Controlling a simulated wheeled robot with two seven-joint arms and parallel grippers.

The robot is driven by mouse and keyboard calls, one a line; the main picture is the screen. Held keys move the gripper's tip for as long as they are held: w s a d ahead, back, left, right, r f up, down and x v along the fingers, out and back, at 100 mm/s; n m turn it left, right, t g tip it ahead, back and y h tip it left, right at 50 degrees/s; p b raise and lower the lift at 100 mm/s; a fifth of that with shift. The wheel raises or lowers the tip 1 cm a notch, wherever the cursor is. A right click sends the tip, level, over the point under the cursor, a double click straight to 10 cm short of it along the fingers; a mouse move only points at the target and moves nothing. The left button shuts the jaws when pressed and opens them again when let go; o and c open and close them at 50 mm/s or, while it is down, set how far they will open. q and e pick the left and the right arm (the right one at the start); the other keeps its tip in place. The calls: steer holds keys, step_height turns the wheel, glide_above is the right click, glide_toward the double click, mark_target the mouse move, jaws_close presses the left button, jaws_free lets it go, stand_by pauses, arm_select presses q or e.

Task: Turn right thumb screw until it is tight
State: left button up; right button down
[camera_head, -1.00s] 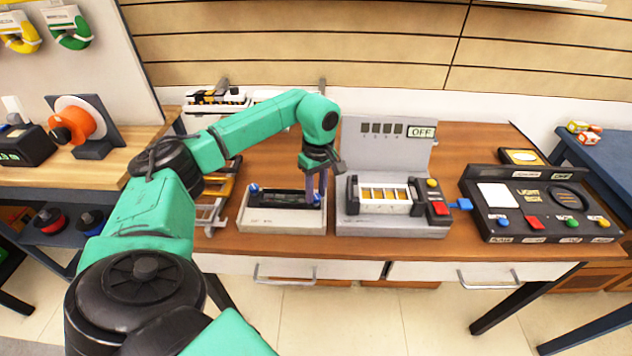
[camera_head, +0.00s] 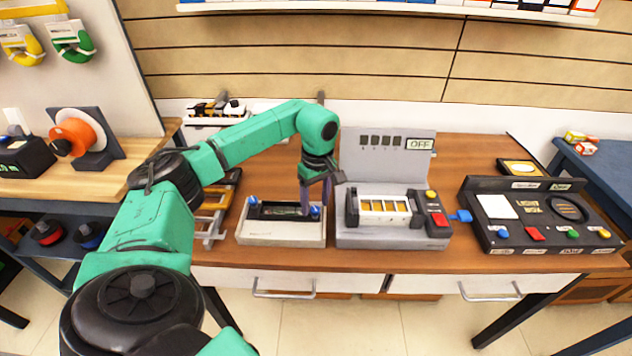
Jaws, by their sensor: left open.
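A pale box-shaped device (camera_head: 282,239) with a dark recessed top sits on the wooden bench. It has a blue thumb screw (camera_head: 253,201) at its left end and the right blue thumb screw (camera_head: 315,212) at its right end. My left gripper (camera_head: 315,203) points down over the right thumb screw. Its fingers are apart, and the screw shows between and just below them. Whether the fingertips touch the screw is hard to tell. My right gripper is not in view.
A grey tester (camera_head: 388,148) with an "OFF" display stands right of the device. A black control panel (camera_head: 540,236) with coloured buttons is farther right. A metal-framed rack (camera_head: 212,217) lies close on the left. Drawer handles (camera_head: 285,292) stick out below the bench edge.

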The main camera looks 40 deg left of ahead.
mark_target(317, 207)
arm_select(q)
step_height(317, 207, up, 14)
steer(key=shift+w+p, duration=0.25)
steer(key=shift+p, duration=0.15)
steer(key=shift+d, duration=0.1)
